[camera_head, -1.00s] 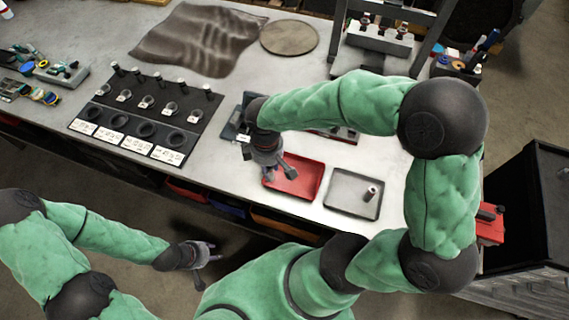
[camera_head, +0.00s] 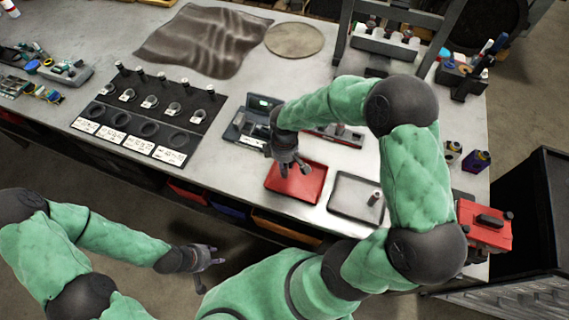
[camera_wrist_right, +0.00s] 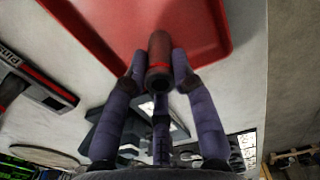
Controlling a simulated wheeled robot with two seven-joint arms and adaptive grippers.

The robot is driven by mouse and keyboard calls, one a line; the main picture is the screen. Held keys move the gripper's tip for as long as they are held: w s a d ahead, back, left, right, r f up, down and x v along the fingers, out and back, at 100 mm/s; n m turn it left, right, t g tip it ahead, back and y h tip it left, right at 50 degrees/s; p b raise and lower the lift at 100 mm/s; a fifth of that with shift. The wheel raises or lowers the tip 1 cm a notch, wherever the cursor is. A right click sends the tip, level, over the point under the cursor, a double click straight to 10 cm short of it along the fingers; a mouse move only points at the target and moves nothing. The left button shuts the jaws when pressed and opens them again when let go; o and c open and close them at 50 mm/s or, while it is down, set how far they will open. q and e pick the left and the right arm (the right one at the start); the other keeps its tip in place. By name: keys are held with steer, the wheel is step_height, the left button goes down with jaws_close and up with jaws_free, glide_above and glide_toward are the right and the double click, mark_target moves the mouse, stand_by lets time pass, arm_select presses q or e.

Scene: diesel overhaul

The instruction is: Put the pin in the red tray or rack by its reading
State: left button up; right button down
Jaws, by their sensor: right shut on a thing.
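My right gripper (camera_head: 292,166) is over the rear left part of the red tray (camera_head: 300,188). The right wrist view shows its fingers (camera_wrist_right: 158,84) shut on a dark pin with a reddish side (camera_wrist_right: 159,58), the red tray (camera_wrist_right: 110,25) behind it. The gauge (camera_head: 250,122) with a small lit green display stands left of the gripper; its digits are too small to read. The black rack (camera_head: 185,128) with pins, rings and white labels lies further left. My left gripper (camera_head: 206,262) is open and empty, off the table's front edge.
A grey tray (camera_head: 345,205) with an upright pin (camera_head: 374,197) stands right of the red tray. A red box (camera_head: 484,228) is at the right end. A black stand (camera_head: 385,45), brown cloth (camera_head: 205,40) and round plate (camera_head: 294,39) are at the back.

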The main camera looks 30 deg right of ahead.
steer(key=shift+f, duration=0.1)
steer(key=c, duration=1)
jaws_free()
steer(key=shift+r, duration=0.35)
step_height(320, 180, up, 12)
steer(key=shift+f+p, duration=0.15)
steer(key=shift+p, duration=0.75)
